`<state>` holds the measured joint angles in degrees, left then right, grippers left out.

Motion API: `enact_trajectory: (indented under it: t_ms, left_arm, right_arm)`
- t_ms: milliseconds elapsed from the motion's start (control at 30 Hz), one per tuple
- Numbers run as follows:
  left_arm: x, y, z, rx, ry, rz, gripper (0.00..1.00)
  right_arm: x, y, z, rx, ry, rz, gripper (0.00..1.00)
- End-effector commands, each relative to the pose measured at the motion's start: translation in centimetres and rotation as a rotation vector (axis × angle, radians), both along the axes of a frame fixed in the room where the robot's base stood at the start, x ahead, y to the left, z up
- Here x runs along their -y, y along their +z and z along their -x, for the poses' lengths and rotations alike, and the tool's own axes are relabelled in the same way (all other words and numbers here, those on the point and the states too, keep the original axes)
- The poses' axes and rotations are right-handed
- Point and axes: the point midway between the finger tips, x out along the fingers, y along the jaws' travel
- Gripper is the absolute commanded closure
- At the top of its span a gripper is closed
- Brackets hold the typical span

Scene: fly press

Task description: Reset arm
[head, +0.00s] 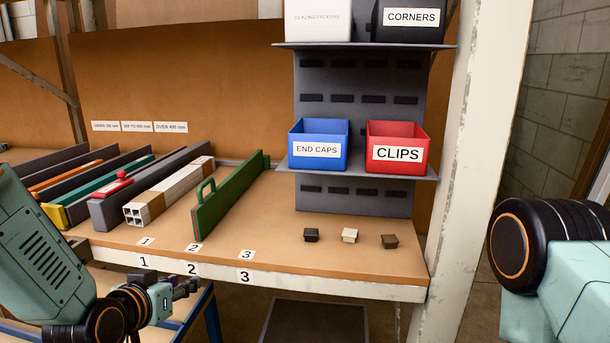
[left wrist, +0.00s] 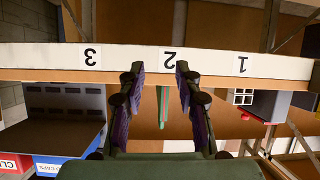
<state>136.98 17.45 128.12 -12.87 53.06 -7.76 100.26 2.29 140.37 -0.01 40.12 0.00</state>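My left gripper (head: 186,287) is at the lower left in the head view, in front of the bench's front edge. In the left wrist view, which is upside down, the left gripper (left wrist: 160,68) shows two fingers spread apart with nothing between them. Its fingertips overlap the white edge strip (left wrist: 215,63) by the label 2. A green plate with a handle (head: 228,198) stands on edge on the bench behind it, and its end shows between the fingers in the wrist view. My right arm shows at the right edge of the head view; its gripper is out of view.
The bench (head: 330,262) bears white square tubes (head: 165,195), a red clamp-like piece (head: 112,184) and three small caps (head: 349,235). A blue END CAPS bin (head: 319,133) and red CLIPS bin (head: 398,130) sit on a shelf. A white post (head: 478,150) stands right.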

Motion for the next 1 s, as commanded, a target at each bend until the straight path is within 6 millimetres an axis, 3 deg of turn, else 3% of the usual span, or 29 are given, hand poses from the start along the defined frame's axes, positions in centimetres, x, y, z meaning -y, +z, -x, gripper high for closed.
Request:
enact_trajectory:
  t_ms: [33,100,167,300,433,600,700,800,1000]
  left_arm:
    - [0.4,-2.8,2.0,-0.096,0.008,0.01,0.66]
    - [0.8,-6.4,4.9,-0.222,0.027,0.023,0.66]
    - [1.1,-9.2,7.7,-0.327,0.043,0.029,0.66]
    - [1.6,-14.9,15.0,-0.567,0.077,0.029,0.66]
    - [1.9,-18.8,22.5,-0.781,0.1,0.005,0.66]
    - [2.1,-21.8,31.6,-1.0,0.09,-0.046,0.66]
    - [2.2,-22.7,34.7,-1.07,0.072,-0.066,0.66]
    - [2.3,-23.1,36.2,-1.103,0.064,-0.074,0.66]
    - [2.3,-23.3,36.6,-1.112,0.063,-0.073,0.66]
  right_arm:
    - [0.0,0.3,0.0,0.0,0.0,0.0,1.0]
    - [0.0,0.5,0.0,0.0,0.0,0.0,1.0]
    - [0.0,0.7,0.0,0.0,0.0,0.0,1.0]
    - [0.0,1.2,0.0,0.0,0.0,0.0,1.0]
    - [0.0,1.7,0.0,0.0,0.0,0.0,1.0]
    - [0.0,2.3,0.0,0.0,0.0,0.0,1.0]
    - [0.0,2.5,0.0,0.0,0.0,0.0,1.0]
    - [0.0,2.6,0.0,0.0,0.0,0.0,1.0]
    - [0.0,2.6,0.0,0.0,0.0,0.0,1.0]
